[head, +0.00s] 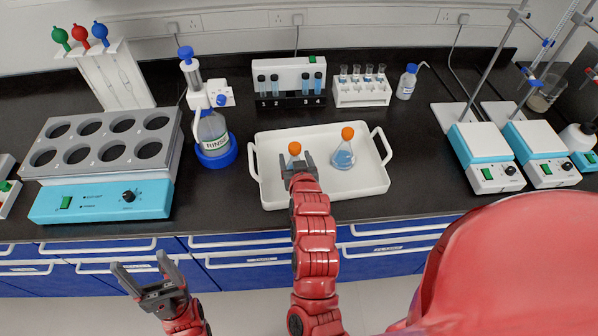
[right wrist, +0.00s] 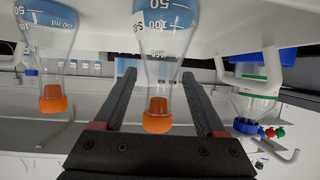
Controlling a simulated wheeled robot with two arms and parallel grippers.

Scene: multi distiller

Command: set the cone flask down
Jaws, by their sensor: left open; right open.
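Two cone flasks with orange stoppers are in the white tray (head: 272,193). The right flask (head: 343,156) stands upright with blue liquid in it. The left flask (head: 294,148) shows mostly its stopper; my right gripper (head: 299,163) hides its body. In the right wrist view, which is upside down, this flask (right wrist: 163,45) is between the two open fingers of my right gripper (right wrist: 159,85), with gaps beside its neck. Its base is out of frame. The other flask (right wrist: 48,55) is beside it. My left gripper (head: 146,272) is open and empty, in front of the bench.
A wash bottle in a blue-based holder (head: 212,140) stands left of the tray. A tube rack (head: 361,92) and a block with numbered slots (head: 289,82) are behind it. A heating bath (head: 105,160) is at left, stirrers (head: 482,158) at right. Bare bench lies right of the tray.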

